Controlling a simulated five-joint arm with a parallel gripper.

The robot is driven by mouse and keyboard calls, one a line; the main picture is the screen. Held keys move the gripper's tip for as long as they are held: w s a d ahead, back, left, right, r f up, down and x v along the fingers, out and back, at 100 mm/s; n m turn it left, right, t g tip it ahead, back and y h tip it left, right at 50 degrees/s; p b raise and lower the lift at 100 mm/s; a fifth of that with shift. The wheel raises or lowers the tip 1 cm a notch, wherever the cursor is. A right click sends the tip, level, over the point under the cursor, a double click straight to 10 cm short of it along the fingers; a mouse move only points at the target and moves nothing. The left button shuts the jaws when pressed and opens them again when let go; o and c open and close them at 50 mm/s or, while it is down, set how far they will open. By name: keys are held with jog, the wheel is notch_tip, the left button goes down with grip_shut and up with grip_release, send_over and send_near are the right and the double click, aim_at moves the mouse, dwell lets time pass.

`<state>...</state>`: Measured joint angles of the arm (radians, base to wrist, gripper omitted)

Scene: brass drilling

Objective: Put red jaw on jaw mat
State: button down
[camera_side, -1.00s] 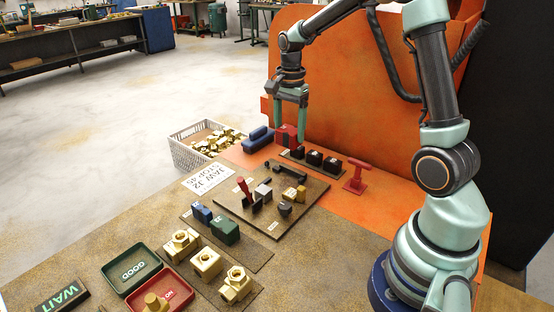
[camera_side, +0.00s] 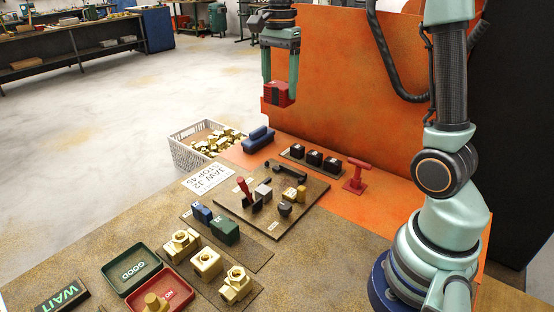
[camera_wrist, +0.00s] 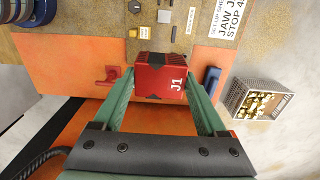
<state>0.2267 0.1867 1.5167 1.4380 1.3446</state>
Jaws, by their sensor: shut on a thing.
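My gripper (camera_side: 279,85) is shut on the red jaw (camera_side: 279,95) and holds it high above the far end of the bench, in front of the orange panel. In the wrist view the red jaw (camera_wrist: 160,78), marked "J1", sits between the two green fingers (camera_wrist: 158,90). A dark mat (camera_side: 248,258) on the bench bears a blue block (camera_side: 202,213) and a green block (camera_side: 225,230); it looks like the jaw mat, but its label is too small to read. The red jaw is well away from this mat.
A brown board (camera_side: 243,222) with a red lever and small parts lies mid-bench. Several black blocks (camera_side: 314,158), a red T-handle (camera_side: 356,174) and a blue piece (camera_side: 258,139) stand near the panel. A crate of brass parts (camera_side: 185,155) is at the left.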

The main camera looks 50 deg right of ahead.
jog(key=s+a, duration=0.4)
jog(key=a, duration=0.6)
jog(key=s+a, duration=0.4)
jog(key=a, duration=0.7)
jog(key=shift+s+d+f, duration=0.1)
jog(key=shift+f, duration=5.7)
jog(key=shift+s+f, duration=0.1)
jog(key=shift+f, duration=5.65)
jog(key=shift+f, duration=1.45)
grip_release()
